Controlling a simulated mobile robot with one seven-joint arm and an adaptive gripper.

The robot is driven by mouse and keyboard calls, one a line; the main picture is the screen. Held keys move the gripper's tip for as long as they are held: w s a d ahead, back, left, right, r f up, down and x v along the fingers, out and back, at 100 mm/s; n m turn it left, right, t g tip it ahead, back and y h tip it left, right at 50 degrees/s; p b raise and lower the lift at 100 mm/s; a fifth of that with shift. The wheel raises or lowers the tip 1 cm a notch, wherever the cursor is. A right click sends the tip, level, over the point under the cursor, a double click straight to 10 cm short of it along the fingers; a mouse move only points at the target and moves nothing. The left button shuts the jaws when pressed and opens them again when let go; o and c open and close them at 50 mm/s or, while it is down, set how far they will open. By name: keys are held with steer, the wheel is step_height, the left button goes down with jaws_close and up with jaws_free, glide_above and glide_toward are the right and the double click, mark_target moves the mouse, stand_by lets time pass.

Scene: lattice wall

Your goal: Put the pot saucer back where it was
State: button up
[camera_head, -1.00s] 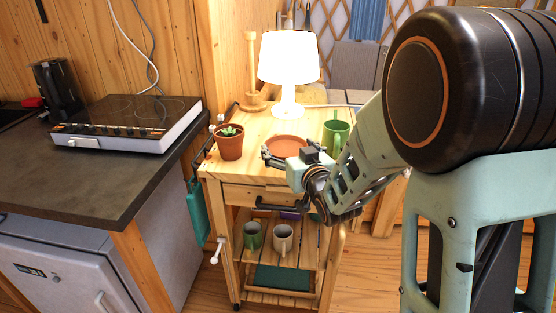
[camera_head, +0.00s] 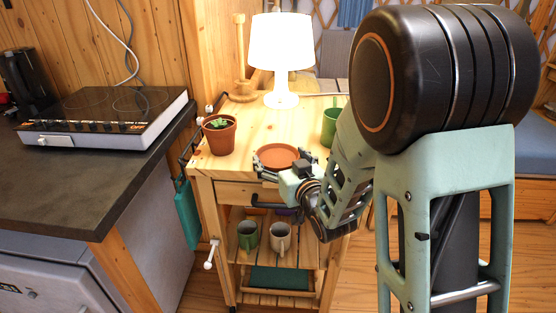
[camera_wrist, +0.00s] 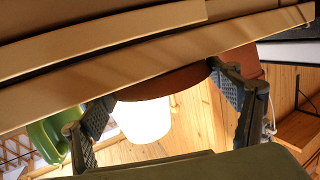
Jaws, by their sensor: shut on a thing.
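The pot saucer (camera_head: 283,154) is a shallow round terracotta dish. In the head view it shows level over the front part of the wooden trolley's top (camera_head: 240,160). My gripper (camera_head: 281,167) comes from the front right, with its fingers spread at the saucer's near side, shut on it. In the wrist view the saucer's brown rim (camera_wrist: 165,83) shows between the two fingers. I cannot tell whether it touches the trolley top.
A potted succulent (camera_head: 219,135) stands left of the saucer, a green mug (camera_head: 329,127) to its right, and a lit white lamp (camera_head: 281,60) behind. Two mugs (camera_head: 279,238) stand on the trolley's lower shelf. A dark counter with a hob (camera_head: 105,117) is at the left.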

steer(key=shift+r, duration=0.1)
steer(key=shift+f, duration=0.2)
steer(key=o, duration=1.2)
steer(key=shift+o, duration=0.2)
steer(key=shift+r, duration=0.25)
steer(key=shift+s+f, duration=0.1)
